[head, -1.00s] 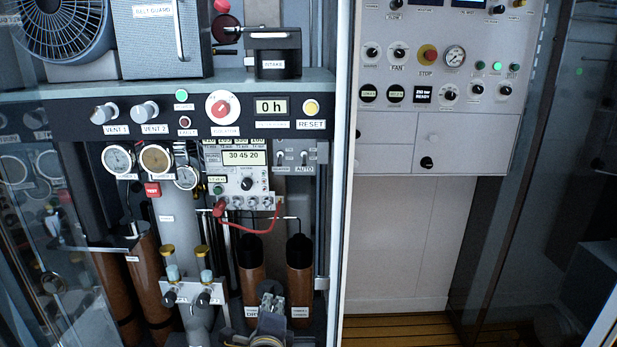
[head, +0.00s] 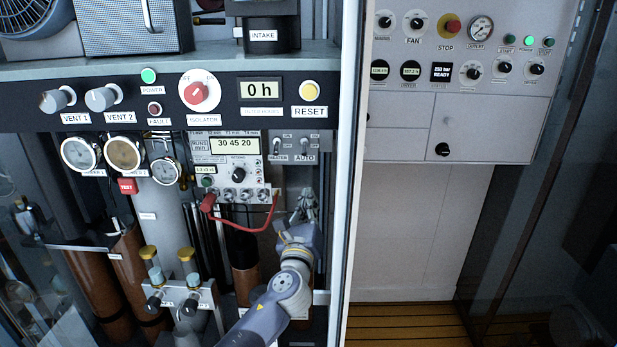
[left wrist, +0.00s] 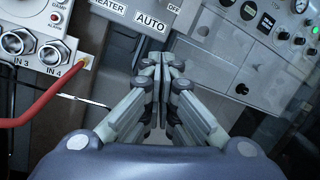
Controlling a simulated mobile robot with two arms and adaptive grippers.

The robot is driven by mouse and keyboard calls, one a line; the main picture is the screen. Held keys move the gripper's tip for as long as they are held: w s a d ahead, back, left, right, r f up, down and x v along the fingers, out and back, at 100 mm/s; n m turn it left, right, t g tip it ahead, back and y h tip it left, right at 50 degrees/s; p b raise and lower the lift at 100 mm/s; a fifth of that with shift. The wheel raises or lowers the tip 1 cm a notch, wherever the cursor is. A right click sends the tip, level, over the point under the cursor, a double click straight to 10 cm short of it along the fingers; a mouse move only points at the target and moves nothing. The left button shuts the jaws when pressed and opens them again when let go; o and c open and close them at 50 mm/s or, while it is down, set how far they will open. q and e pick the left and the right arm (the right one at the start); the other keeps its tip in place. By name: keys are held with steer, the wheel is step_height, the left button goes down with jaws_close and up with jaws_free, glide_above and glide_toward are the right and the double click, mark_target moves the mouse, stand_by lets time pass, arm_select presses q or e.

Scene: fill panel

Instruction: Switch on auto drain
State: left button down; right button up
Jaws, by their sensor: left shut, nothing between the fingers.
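The AUTO toggle switch (head: 304,145) sits on a small grey plate right of the timer unit, with its AUTO label (head: 304,158) below it. Its lever position is too small to tell. My left gripper (head: 306,194) is shut and empty, pointing up, a little below the AUTO label and apart from it. In the left wrist view the closed fingertips (left wrist: 163,60) lie just below the AUTO label (left wrist: 150,20) and an OFF mark; the switch lever itself is out of that view. My right gripper is not in view.
A second toggle (head: 277,146) stands just left of AUTO. A red cable (head: 245,229) loops from the timer unit (head: 236,157) near my left arm. The cabinet's door edge (head: 350,180) rises to the right. Bottles and valves stand below left.

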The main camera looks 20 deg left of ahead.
mark_target(304, 149)
arm_select(q)
steer(key=w+r, duration=0.1)
steer(key=w, duration=0.1)
steer(key=w+a+r+p, duration=0.1)
steer(key=w+r, duration=0.1)
steer(key=w, duration=0.1)
steer(key=w+a+r+p, duration=0.1)
steer(key=w+r, duration=0.1)
steer(key=shift+w+a, duration=0.15)
steer(key=shift+w, duration=0.15)
steer(key=shift+s+r+p, duration=0.2)
steer(key=shift+s+p, duration=0.05)
steer(key=shift+p, duration=0.1)
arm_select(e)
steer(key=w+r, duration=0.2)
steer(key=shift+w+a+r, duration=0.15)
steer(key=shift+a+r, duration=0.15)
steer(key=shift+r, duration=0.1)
arm_select(q)
steer(key=shift+w+f, duration=0.1)
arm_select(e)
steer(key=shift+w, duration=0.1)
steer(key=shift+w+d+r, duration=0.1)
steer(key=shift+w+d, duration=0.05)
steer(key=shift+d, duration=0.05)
